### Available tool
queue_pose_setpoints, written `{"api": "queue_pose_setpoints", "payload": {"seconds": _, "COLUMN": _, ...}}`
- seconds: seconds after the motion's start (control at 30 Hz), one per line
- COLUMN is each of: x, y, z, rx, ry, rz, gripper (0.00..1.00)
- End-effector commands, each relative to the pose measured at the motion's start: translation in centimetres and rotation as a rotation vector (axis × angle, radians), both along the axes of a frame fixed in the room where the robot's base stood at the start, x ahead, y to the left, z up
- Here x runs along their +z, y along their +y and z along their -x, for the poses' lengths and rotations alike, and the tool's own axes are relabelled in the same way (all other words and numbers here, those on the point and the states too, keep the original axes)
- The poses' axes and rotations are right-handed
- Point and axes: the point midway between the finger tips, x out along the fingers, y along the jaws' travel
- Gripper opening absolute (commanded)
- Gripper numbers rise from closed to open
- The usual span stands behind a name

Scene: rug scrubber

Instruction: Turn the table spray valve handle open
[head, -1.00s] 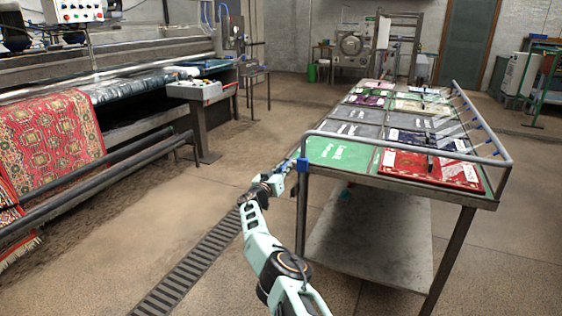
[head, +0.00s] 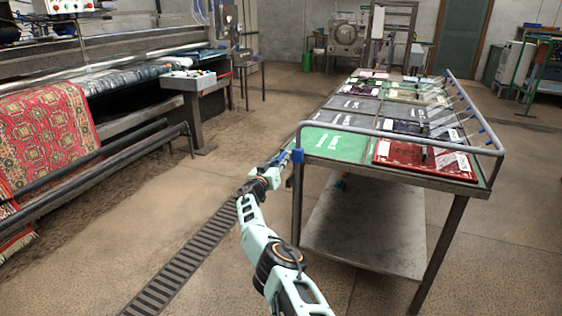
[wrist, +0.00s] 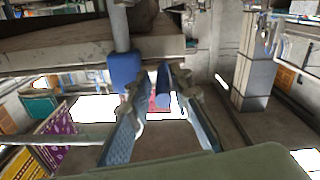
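The blue table spray valve (head: 297,155) sits on the pipe rail at the near left corner of the sample table (head: 405,183). In the wrist view the valve body (wrist: 123,72) is blue, on a grey pipe beside the left finger. A blue piece that looks like its handle (wrist: 162,86) shows between the fingertips. My gripper (head: 280,159) is at the valve's left side in the head view. In the wrist view my gripper (wrist: 166,78) has its two fingers apart, one on each side of the handle. I cannot tell whether either finger touches it.
A pipe rail (head: 400,135) runs around the table's near end. Rug samples (head: 427,161) cover the tabletop. A lower shelf (head: 365,230) lies beneath. A rug washing machine with a red rug (head: 45,140) stands left. The floor between, with a drain grate (head: 185,260), is clear.

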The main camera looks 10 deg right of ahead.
Motion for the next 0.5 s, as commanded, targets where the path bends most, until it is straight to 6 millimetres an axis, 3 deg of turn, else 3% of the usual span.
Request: {"api": "queue_pose_setpoints", "payload": {"seconds": 0.5, "x": 0.2, "y": 1.1, "z": 0.8, "rx": 0.006, "ry": -0.005, "rz": 0.007, "gripper": 0.19}}
